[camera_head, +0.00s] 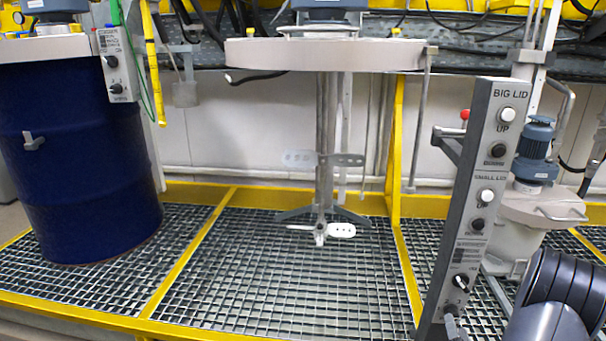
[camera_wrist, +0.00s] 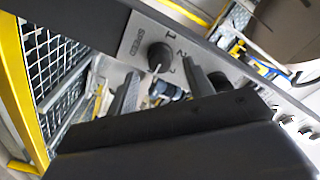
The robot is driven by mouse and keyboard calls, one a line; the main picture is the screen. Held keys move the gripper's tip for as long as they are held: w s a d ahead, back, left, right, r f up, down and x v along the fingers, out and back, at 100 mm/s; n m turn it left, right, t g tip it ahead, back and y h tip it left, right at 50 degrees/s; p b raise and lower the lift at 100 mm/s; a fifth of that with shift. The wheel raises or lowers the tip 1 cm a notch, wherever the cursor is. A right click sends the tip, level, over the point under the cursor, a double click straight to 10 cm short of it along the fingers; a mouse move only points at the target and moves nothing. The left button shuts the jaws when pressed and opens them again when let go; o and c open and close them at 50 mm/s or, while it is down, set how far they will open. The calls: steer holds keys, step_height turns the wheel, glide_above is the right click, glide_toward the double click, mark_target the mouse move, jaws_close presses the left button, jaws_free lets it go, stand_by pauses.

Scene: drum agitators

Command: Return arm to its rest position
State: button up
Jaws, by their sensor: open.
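My gripper (camera_wrist: 161,70) shows in the wrist view with its two dark fingers apart and nothing held between them. A black rotary knob (camera_wrist: 159,54) with a white pointer mark sits on a grey panel, seen just beyond the gap between the fingertips. Whether a finger touches it I cannot tell. In the head view, my dark arm is at the lower right, beside the tall grey control panel (camera_head: 482,180). The panel's lower rotary knob (camera_head: 460,282) shows there.
A blue drum (camera_head: 80,160) stands on the grating (camera_head: 285,290) at left. A raised lid (camera_head: 325,54) carries a hanging agitator (camera_head: 323,150) at centre. A smaller vessel with a blue motor (camera_head: 536,150) stands right, behind the panel. Yellow rails edge the grating.

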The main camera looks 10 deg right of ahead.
steer(key=w+n, duration=0.1)
steer(key=n, duration=0.6)
steer(key=w+n+y, duration=0.1)
steer(key=n, duration=0.7)
steer(key=w+d+n+t, duration=0.1)
steer(key=n, duration=0.7)
steer(key=shift+w+b, duration=0.25)
steer(key=shift+b, duration=0.05)
stand_by(0.6)
